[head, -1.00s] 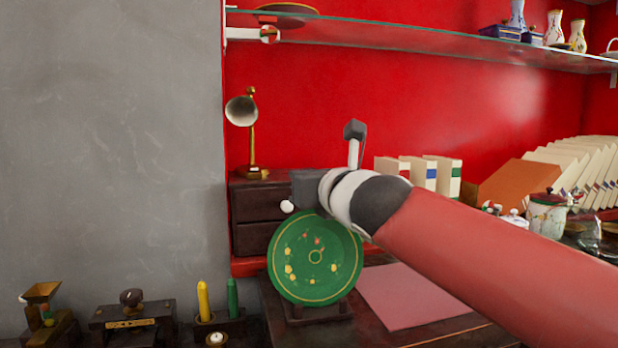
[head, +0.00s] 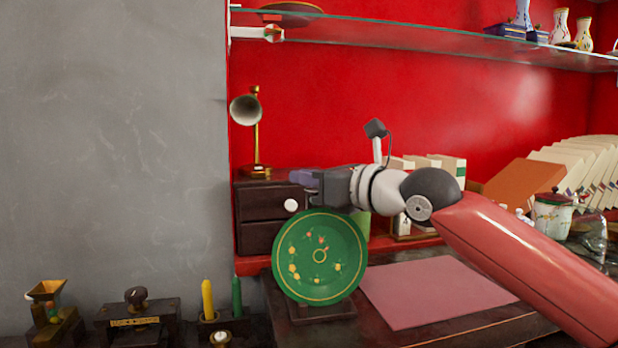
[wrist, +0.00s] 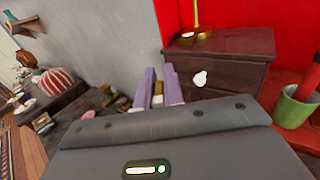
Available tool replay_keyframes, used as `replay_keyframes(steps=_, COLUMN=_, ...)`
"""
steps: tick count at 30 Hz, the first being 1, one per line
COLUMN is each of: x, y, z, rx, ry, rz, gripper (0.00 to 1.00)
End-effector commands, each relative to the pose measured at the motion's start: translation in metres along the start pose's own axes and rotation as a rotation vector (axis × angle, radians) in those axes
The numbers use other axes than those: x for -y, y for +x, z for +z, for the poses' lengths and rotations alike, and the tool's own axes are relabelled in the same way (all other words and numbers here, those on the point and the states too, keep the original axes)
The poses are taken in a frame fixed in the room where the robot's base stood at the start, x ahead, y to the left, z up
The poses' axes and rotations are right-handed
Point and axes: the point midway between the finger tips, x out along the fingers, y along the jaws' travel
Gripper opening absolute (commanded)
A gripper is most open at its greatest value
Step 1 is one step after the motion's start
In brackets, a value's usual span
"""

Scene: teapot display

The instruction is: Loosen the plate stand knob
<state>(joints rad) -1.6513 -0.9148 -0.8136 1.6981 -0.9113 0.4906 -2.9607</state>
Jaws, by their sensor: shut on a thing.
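The green plate (head: 320,257) with yellow and red decoration stands upright on its dark stand (head: 322,313) in the head view. No knob of the stand can be made out. My gripper (head: 303,177) is above the plate's top edge and points left, in front of the dark drawers. Its purple fingers also show in the wrist view (wrist: 160,88), close together. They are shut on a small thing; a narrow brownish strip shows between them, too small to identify.
The dark drawer unit (head: 268,205) with a white knob (head: 291,205) stands behind the plate, with a brass lamp (head: 254,130) on top. A pink mat (head: 435,290) lies right of the plate. Candles (head: 207,298) stand to the left. A glass shelf (head: 430,42) runs above.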

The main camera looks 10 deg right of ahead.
Motion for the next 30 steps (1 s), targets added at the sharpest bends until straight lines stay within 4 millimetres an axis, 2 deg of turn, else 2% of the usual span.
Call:
replay_keyframes(steps=19, x=-0.0010, y=-0.0004, z=0.0007, rx=0.001, ry=0.000, rz=0.044, gripper=0.00)
replay_keyframes(steps=20, x=-0.0010, y=-0.0004, z=0.0007, rx=0.002, ry=0.000, rz=0.044, gripper=0.11)
replay_keyframes(steps=24, x=-0.0010, y=-0.0004, z=0.0008, rx=0.002, ry=0.000, rz=0.044, gripper=0.29)
replay_keyframes(steps=30, x=-0.0010, y=-0.0004, z=0.0007, rx=0.001, ry=0.000, rz=0.044, gripper=0.30)
